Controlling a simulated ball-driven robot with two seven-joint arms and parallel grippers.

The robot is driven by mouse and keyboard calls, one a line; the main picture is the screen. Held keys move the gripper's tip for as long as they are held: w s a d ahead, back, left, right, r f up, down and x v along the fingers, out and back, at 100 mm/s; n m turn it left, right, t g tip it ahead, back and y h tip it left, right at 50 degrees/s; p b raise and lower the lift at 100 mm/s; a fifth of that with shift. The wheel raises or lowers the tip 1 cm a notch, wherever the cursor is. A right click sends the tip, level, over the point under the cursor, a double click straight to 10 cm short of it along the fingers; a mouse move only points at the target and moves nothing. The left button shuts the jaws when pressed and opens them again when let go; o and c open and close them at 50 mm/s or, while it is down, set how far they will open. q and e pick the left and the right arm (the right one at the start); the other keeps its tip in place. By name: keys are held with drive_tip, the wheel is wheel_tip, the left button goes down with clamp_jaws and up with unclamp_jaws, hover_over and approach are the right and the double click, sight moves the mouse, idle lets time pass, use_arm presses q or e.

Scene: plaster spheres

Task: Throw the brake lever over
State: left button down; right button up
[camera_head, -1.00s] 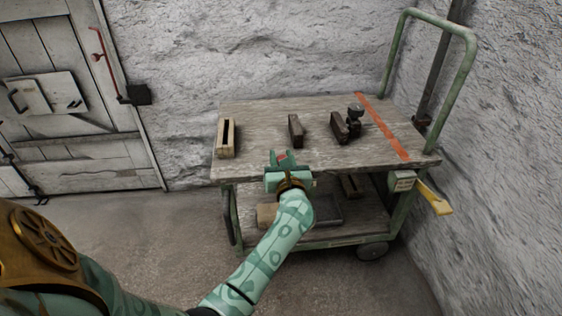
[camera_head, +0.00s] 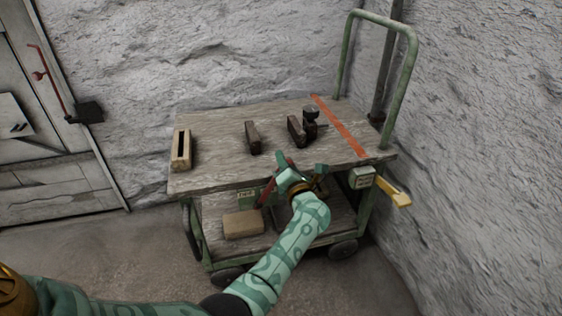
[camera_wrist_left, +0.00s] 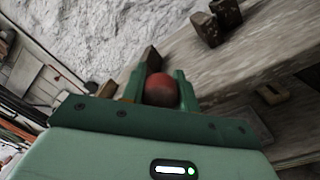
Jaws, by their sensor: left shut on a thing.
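My left gripper (camera_head: 281,177) is at the front edge of the cart's wooden top. In the left wrist view its two green fingers (camera_wrist_left: 183,92) are shut on a round red knob (camera_wrist_left: 160,90). In the head view, a red lever (camera_head: 266,193) slants down and left from the gripper in front of the cart, beside a small green plate (camera_head: 246,195). The gripper hides the knob there, and the lever's lower end is hard to make out. My right gripper is not in view.
The cart's top (camera_head: 215,135) holds a slotted wooden block (camera_head: 181,150), dark blocks (camera_head: 253,137) and a red stripe (camera_head: 340,125). A box (camera_head: 243,224) lies on the lower shelf. A yellow handle (camera_head: 396,195) juts out right. Rough walls stand behind and right.

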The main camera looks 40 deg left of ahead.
use_arm(q)
drive_tip(key=shift+w+d+f+m, duration=0.2)
drive_tip(key=shift+w+d+m, duration=0.05)
drive_tip(key=shift+m, duration=0.05)
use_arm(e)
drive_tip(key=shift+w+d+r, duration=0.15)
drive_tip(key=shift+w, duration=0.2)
use_arm(q)
drive_tip(key=c, duration=1.1)
unclamp_jaws()
drive_tip(key=shift+w+d, duration=0.1)
drive_tip(key=shift+d, duration=0.05)
